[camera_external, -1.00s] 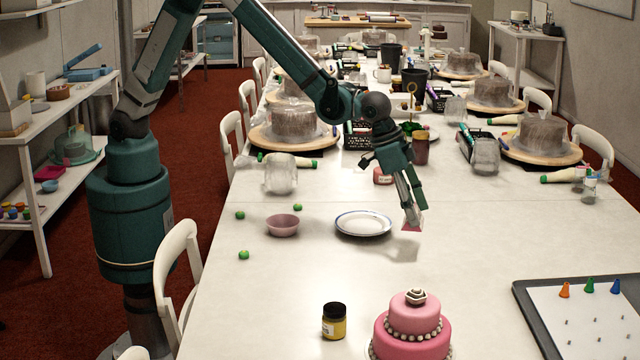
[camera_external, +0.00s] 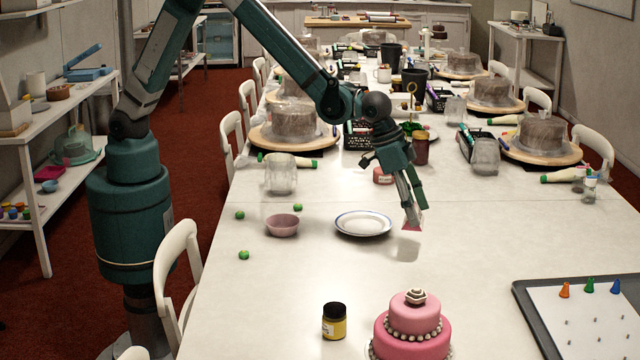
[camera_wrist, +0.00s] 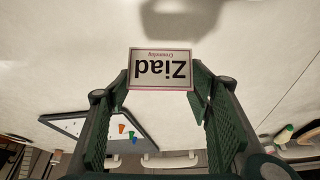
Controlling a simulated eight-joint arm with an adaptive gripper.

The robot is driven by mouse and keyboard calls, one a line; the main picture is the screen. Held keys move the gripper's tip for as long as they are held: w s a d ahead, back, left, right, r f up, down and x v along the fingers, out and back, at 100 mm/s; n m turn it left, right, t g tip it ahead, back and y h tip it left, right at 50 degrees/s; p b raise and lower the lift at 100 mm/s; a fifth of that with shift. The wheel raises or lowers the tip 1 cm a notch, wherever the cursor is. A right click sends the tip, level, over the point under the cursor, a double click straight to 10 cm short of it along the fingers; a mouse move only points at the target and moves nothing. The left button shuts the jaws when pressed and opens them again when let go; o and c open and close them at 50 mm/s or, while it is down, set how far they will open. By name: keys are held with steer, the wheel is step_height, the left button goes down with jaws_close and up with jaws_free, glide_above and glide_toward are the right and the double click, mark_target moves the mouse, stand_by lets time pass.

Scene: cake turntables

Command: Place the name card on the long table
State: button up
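The name card (camera_wrist: 160,69) is a small white card with a pink edge and "Ziad" printed in dark letters, upside down in the wrist view. My gripper (camera_wrist: 160,84) is shut on it, with one green padded finger at each side. In the external view, my gripper (camera_external: 412,217) points down over the long table (camera_external: 290,290), just right of the white plate. Only a small pink part of the card (camera_external: 411,227) shows at the fingertips. A shadow lies on the table below it, and the card looks held above the surface.
A white plate with a blue rim (camera_external: 363,223) and a pink bowl (camera_external: 283,225) stand left of my gripper. A pink tiered cake (camera_external: 412,330), a yellow jar (camera_external: 334,322) and a dark-edged tray (camera_external: 525,300) are nearer the camera. The table right of my gripper is clear.

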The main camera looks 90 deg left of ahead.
steer(key=w+a+f+m+g+h, duration=0.1)
steer(key=w+a+m, duration=0.25)
steer(key=a, duration=1.65)
steer(key=w+a+f+m+h, duration=0.15)
steer(key=a+m, duration=0.25)
steer(key=a, duration=1.6)
steer(key=s+a+r+m+g, duration=0.1)
steer(key=s+a, duration=0.3)
steer(key=a, duration=0.9)
steer(key=s+a+r+m+g+p, duration=0.1)
steer(key=s+a+m, duration=0.3)
steer(key=a, duration=0.8)
steer(key=s+a+m+g+p, duration=0.1)
steer(key=s+a, duration=0.3)
steer(key=a, duration=0.9)
steer(key=shift+a+r+m+h, duration=0.3)
steer(key=shift+r+m+h, duration=0.15)
steer(key=shift+m, duration=0.4)
steer(key=shift+s+f, duration=0.1)
steer(key=shift+f, duration=0.05)
steer(key=shift+f+b, duration=0.55)
steer(key=shift+f, duration=2.5)
steer(key=shift+f, duration=0.1)
steer(key=shift+f+b, duration=0.35)
steer(key=shift+f, duration=1.4)
